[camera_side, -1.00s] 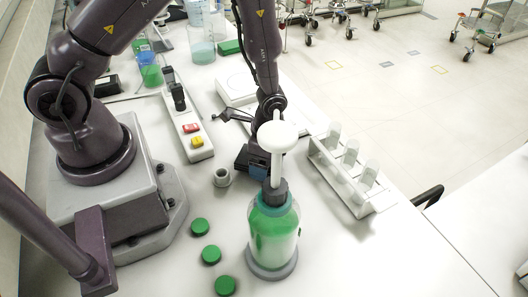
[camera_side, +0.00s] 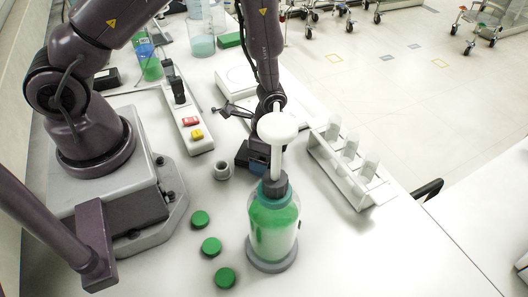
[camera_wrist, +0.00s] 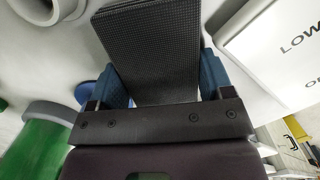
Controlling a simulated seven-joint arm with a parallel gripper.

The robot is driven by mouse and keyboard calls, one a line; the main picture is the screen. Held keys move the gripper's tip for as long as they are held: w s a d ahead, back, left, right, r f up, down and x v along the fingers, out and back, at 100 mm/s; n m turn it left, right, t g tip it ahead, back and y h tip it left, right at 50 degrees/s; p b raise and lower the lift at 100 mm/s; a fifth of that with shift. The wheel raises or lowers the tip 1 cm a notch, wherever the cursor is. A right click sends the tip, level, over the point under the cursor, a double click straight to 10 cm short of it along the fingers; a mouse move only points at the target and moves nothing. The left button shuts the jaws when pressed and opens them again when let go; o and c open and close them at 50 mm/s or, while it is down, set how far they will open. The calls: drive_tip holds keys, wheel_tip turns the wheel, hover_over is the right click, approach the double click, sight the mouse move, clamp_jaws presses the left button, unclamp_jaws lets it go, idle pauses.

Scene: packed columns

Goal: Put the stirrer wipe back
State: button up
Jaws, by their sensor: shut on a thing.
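My gripper (camera_wrist: 158,75) is shut on a dark pad with a fine grid texture (camera_wrist: 150,40), which I take to be the stirrer wipe. Its blue fingers press on the pad's left and right sides in the wrist view. In the side view my gripper (camera_side: 258,166) is low over the bench, behind the green pump bottle, whose pump partly hides it. The pad cannot be told clearly there. I cannot tell whether the pad touches the bench.
The pump bottle (camera_side: 272,225) stands close in front, with green caps (camera_side: 211,247) and a small grey cup (camera_side: 222,170) to its left. A white rack (camera_side: 352,165) stands right. A white panel lettered "LOW" (camera_wrist: 285,45) lies beside the pad. Bare bench lies right of the bottle.

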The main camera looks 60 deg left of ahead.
drive_tip(key=shift+w+f, duration=0.1)
drive_tip(key=shift+f, duration=0.5)
drive_tip(key=o, duration=0.9)
drive_tip(key=shift+c, duration=0.2)
drive_tip(key=shift+o, duration=0.7)
drive_tip(key=r, duration=0.8)
drive_tip(key=shift+w+d+r, duration=0.2)
drive_tip(key=shift+d+r, duration=0.05)
drive_tip(key=shift+r, duration=0.15)
drive_tip(key=shift+s+a+r+n+g, duration=0.1)
drive_tip(key=shift+s+r+n+g, duration=0.25)
drive_tip(key=shift+s+n, duration=0.25)
drive_tip(key=shift+s+a+r+n+g, duration=0.1)
drive_tip(key=shift+s+r+n+g, duration=0.15)
drive_tip(key=shift+s+r+n, duration=0.35)
drive_tip(key=s+a+r+n+t, duration=0.1)
drive_tip(key=s+r+n+t, duration=0.2)
drive_tip(key=r, duration=0.9)
drive_tip(key=s+r+n+t, duration=0.3)
drive_tip(key=s+r+t, duration=0.1)
drive_tip(key=r, duration=0.9)
drive_tip(key=shift+s+a+n+h, duration=0.3)
drive_tip(key=shift+s+a+h, duration=0.1)
drive_tip(key=shift+s, duration=0.5)
